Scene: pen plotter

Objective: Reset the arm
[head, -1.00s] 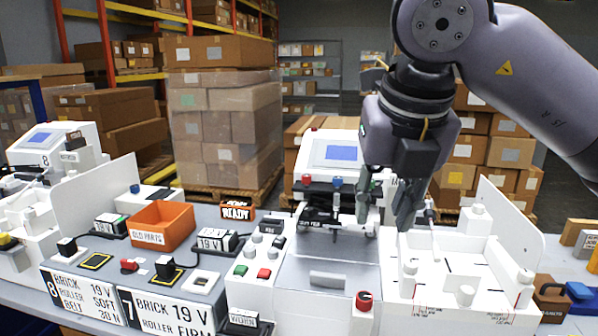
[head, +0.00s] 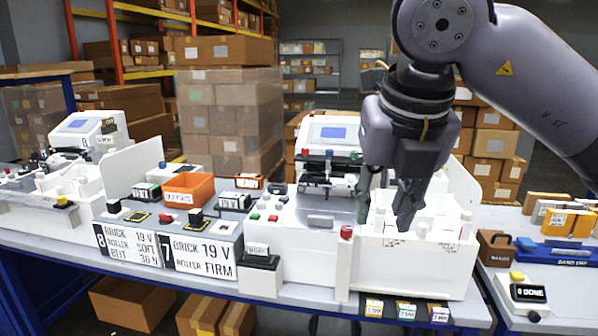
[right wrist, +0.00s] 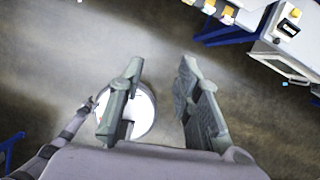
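My right arm comes in from the upper right of the head view and hangs down in front of the plotter machine (head: 330,138) and its white tray (head: 447,262). My right gripper (head: 386,207) points down with its two dark fingers spread apart and nothing between them. In the right wrist view the same gripper (right wrist: 158,95) is open and empty above a bare grey floor. A white disc lies behind its left finger there; I cannot tell what it is. My left gripper is not in view.
A bench holds an orange bin (head: 189,188), label signs and a second machine (head: 90,135) at left. A side table at right carries a "0 DONE" counter (head: 526,292) and a blue tool (head: 556,252). Cartons sit under the bench.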

